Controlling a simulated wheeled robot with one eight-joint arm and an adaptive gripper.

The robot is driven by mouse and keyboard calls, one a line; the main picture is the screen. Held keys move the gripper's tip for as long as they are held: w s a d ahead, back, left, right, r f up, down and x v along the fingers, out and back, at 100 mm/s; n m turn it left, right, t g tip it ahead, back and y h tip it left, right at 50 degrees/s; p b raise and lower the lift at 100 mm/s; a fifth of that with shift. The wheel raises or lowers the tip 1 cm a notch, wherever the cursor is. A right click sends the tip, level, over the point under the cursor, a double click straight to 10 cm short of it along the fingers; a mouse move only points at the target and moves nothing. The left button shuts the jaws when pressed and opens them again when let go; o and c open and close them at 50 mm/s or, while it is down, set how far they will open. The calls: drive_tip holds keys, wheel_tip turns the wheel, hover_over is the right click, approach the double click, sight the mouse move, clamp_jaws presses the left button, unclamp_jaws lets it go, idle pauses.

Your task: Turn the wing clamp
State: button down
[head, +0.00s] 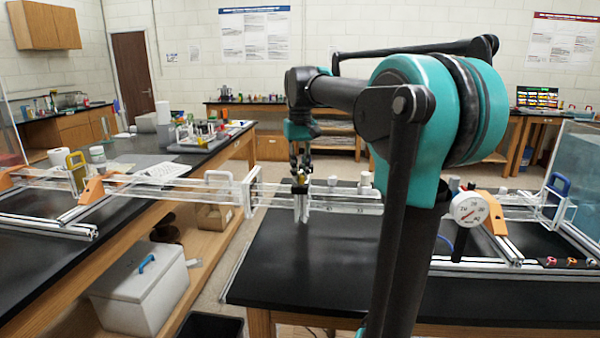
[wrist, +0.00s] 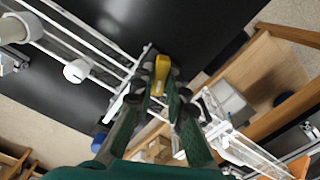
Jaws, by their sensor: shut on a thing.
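The wing clamp is a small yellow piece (wrist: 161,72) at the end of the extrusion frame, near the middle of the wrist view. My gripper (wrist: 164,88) has its two dark green fingers on either side of the yellow piece and is shut on it. In the head view my gripper (head: 300,170) points down at the frame above the gap-side edge of the black bench. The clamp there is small and mostly hidden by the fingers, so its turn angle cannot be told.
Clear rails of the frame (head: 340,200) run right from the clamp, behind my arm. A second framed section (head: 215,187) stands to the left. A dial gauge (head: 469,209) is at the right. A white cooler (head: 140,290) sits on the lower shelf. The near black bench top (head: 300,265) is clear.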

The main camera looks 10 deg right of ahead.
sight(300, 174)
drive_tip(key=c, duration=1.5)
unclamp_jaws()
drive_tip(key=shift+c, duration=0.2)
wheel_tip(300, 174, up, 12)
